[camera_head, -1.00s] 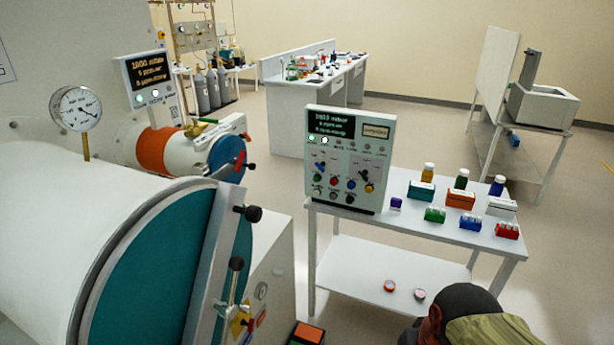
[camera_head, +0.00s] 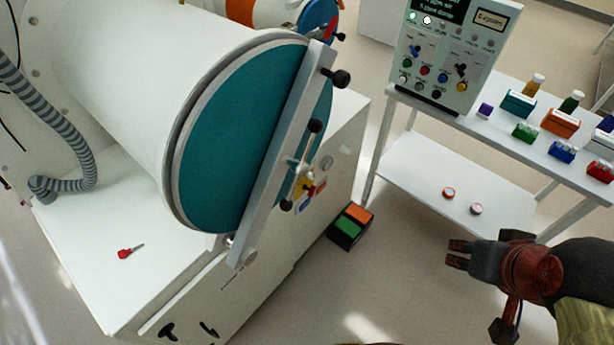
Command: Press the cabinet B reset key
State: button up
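A white control cabinet (camera_head: 493,52) stands at the left end of a white table, cut off by the top edge of the view. Its front has a dark display, lit lamps, toggles and coloured round keys (camera_head: 442,78). I cannot read which key is the reset key, nor whether this is cabinet B. My gripper (camera_head: 458,254) is at the lower right, pointing left, in front of the table and well below and apart from the cabinet. It seems empty; its fingers are too small and dark to judge the opening.
A large chamber with a teal door (camera_head: 240,140) and black-knobbed clamp bar fills the left. A black box with orange and green pads (camera_head: 350,226) lies on the floor. The table (camera_head: 410,160) bears bottles and coloured boxes.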

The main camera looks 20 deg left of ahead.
aim_at(306, 202)
jog(key=k+j+u, duration=0.25)
jog(key=j, duration=0.65)
jog(key=k+j+u, duration=0.1)
jog(key=j+u, duration=0.15)
jog(key=j, duration=0.65)
jog(key=k+j+u, duration=0.1)
jog(key=j+u, duration=0.15)
jog(key=j, duration=0.7)
jog(key=l+z, duration=0.25)
jog(key=l, duration=0.4)
jog(key=l+z, duration=0.25)
jog(key=l, duration=0.4)
jog(key=k+j, duration=0.15)
jog(key=k, duration=0.4)
